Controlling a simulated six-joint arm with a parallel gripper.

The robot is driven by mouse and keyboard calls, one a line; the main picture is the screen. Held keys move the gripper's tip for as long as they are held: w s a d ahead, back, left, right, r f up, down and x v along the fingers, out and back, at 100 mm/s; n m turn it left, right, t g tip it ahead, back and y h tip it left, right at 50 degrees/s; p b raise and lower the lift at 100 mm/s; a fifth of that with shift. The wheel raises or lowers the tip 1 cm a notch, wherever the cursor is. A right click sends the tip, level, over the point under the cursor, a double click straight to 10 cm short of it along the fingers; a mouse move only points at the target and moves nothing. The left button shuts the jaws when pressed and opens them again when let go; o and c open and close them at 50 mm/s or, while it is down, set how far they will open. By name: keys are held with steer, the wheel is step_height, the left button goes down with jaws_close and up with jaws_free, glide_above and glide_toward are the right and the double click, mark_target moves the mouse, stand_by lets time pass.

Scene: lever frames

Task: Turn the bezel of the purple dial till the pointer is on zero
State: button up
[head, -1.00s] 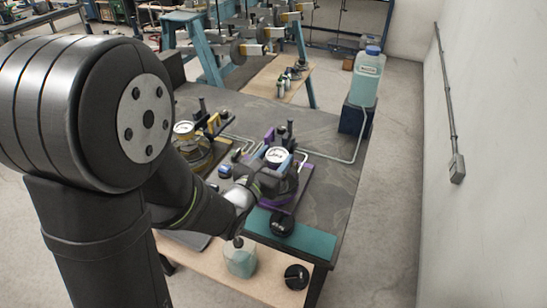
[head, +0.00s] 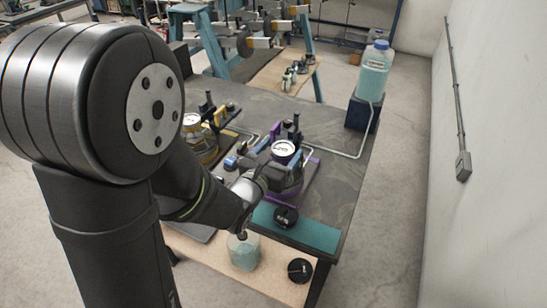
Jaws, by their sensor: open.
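The purple dial (head: 284,149) has a white round face and sits on the fixture with purple parts, on the dark bench. Its pointer is too small to read. My gripper (head: 279,172) is open, low at the near left side of this dial. Its fingers are dark against dark parts, so I cannot tell whether they touch the bezel. My gripper hides part of the fixture below the dial face.
A similar yellow dial (head: 192,121) stands to the left. A bottle of pale liquid (head: 373,72) stands on a dark blue block (head: 362,115) at the right. A teal strip (head: 310,231), a clear jar (head: 244,252) and a black round part (head: 300,270) are in front.

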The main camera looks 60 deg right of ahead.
steer(key=w+a, duration=0.1)
steer(key=a, duration=1.6)
steer(key=shift+w+a, duration=0.15)
steer(key=w+d+m+g+y, duration=0.3)
steer(key=w+d+m+g, duration=0.25)
steer(key=w+g, duration=0.3)
steer(key=shift+m, duration=0.25)
steer(key=x, duration=1.1)
steer(key=s+x, duration=0.1)
steer(key=x, duration=0.4)
steer(key=shift+s+d, duration=0.1)
steer(key=shift+s, duration=0.05)
